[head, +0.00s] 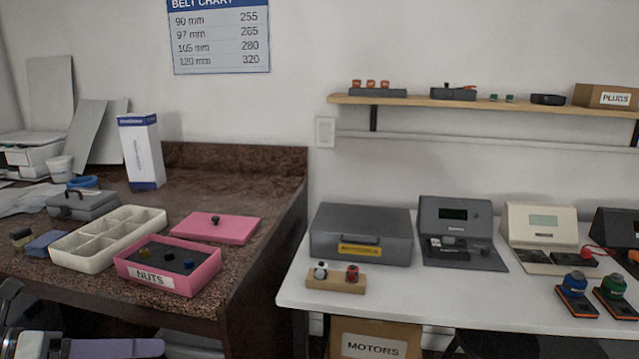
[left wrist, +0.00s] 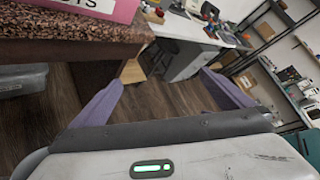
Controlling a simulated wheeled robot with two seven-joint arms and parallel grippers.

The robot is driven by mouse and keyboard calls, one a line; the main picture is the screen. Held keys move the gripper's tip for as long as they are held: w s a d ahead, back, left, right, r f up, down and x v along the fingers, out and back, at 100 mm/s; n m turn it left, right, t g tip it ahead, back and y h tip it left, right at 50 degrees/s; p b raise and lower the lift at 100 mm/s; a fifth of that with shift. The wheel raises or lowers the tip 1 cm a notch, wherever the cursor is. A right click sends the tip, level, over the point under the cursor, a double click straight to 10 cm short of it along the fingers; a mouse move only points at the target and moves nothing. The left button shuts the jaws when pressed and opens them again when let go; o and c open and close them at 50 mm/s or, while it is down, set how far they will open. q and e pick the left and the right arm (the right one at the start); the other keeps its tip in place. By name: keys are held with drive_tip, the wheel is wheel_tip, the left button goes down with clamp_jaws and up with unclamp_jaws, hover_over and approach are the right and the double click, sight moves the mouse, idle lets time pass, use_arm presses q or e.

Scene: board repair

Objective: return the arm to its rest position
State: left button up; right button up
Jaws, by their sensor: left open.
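My left gripper (head: 112,348) shows at the bottom left corner of the head view, low in front of the brown counter, partly cut off by the frame edge. In the left wrist view the two purple fingers of my left gripper (left wrist: 162,80) stand wide apart. Nothing is between them; open floor shows behind. My right gripper is in neither view.
The brown speckled counter (head: 270,160) holds a pink NUTS box (head: 150,277), a cream divided tray (head: 75,252) and a pink lid (head: 215,228). A white table (head: 440,300) with several devices stands at right. Below it is a MOTORS carton (head: 375,340).

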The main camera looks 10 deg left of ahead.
use_arm(q)
drive_tip(key=s+d+f+n+t+y+p, duration=0.1)
drive_tip(key=s+f+n+t+y, duration=0.2)
drive_tip(key=f+n, duration=0.65)
drive_tip(key=s+f+n+t+y+p, duration=0.1)
drive_tip(key=s+f+n+t+y, duration=0.2)
drive_tip(key=f+n, duration=0.7)
drive_tip(key=s+d+f+n+g+y, duration=0.1)
drive_tip(key=s+d+f+n, duration=0.3)
drive_tip(key=d+n, duration=0.4)
drive_tip(key=s+d+f+n+g+y, duration=0.1)
drive_tip(key=s+d+f+n+g, duration=0.3)
drive_tip(key=s+d+n, duration=0.2)
drive_tip(key=d+n, duration=0.2)
drive_tip(key=d, duration=0.1)
drive_tip(key=shift+s+p, duration=0.2)
drive_tip(key=shift+p, duration=0.15)
